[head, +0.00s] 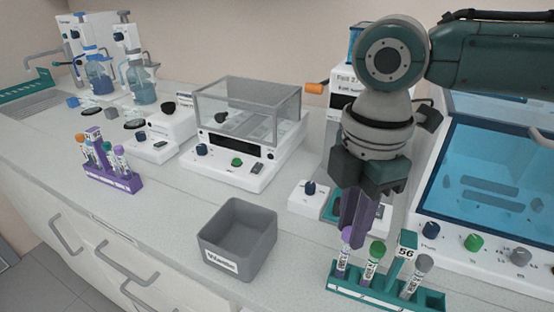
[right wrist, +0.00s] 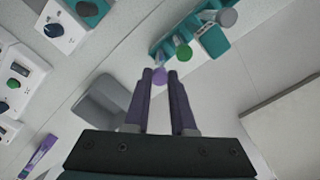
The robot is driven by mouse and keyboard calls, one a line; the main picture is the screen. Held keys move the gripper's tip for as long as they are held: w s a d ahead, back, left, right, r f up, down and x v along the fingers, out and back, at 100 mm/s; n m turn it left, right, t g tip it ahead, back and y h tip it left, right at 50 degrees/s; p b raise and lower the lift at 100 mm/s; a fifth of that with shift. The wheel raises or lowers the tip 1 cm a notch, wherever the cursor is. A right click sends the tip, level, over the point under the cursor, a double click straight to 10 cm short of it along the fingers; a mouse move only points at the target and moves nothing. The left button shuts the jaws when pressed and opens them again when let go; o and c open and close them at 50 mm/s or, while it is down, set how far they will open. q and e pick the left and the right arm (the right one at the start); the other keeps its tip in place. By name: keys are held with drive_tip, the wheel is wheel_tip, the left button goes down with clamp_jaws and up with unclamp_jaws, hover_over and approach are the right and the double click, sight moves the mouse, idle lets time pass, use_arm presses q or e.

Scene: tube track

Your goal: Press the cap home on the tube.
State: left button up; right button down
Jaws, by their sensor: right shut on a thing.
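The teal rack (head: 375,297) labelled 56 stands at the front right of the bench and holds three capped tubes. The purple cap (head: 347,236) is at the top of the leftmost tube (head: 342,265), which stands upright in the rack. I cannot tell if the cap sits fully down. My right gripper (head: 350,243) points down over this tube, shut on the purple cap. In the right wrist view the purple cap (right wrist: 159,76) shows between the two fingertips (right wrist: 160,74). My left gripper is not in view.
A green-capped tube (head: 374,265) and a grey-capped tube (head: 417,276) stand close to the right in the same rack. A grey bin (head: 237,262) is to the left. A purple rack (head: 112,178) stands far left. A blue-windowed cabinet (head: 490,170) is behind at right.

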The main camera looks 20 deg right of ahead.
drive_tip(key=shift+f, duration=0.2)
idle(0.6)
drive_tip(key=shift+f+p, duration=0.1)
drive_tip(key=shift+p, duration=0.35)
drive_tip(key=shift+p, duration=0.3)
idle(0.6)
drive_tip(key=shift+f, duration=0.35)
idle(0.5)
drive_tip(key=c, duration=0.7)
unclamp_jaws()
drive_tip(key=shift+r, duration=0.1)
